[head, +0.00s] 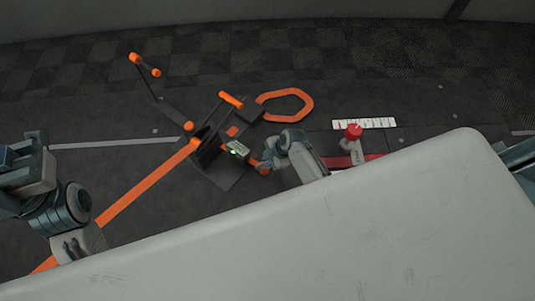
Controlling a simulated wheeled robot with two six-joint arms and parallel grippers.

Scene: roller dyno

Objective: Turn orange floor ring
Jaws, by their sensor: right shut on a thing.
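The orange floor ring (285,105) is a flat, angular loop. It lies on the dark floor at the right end of a black device (215,172) with orange bars. My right gripper (263,166) is below the ring, apart from it, at the device's lower right side. It is shut on a small orange part there, which its fingers partly cover. My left gripper (75,247) is at the lower left, far from the ring; its fingers are not clear.
A long orange strip (150,187) runs from the device to the lower left. A black arm with orange ends (155,88) stands at the upper left. A red knob (354,131) and a white marked plate (364,123) are to the right. A large pale surface (330,230) fills the foreground.

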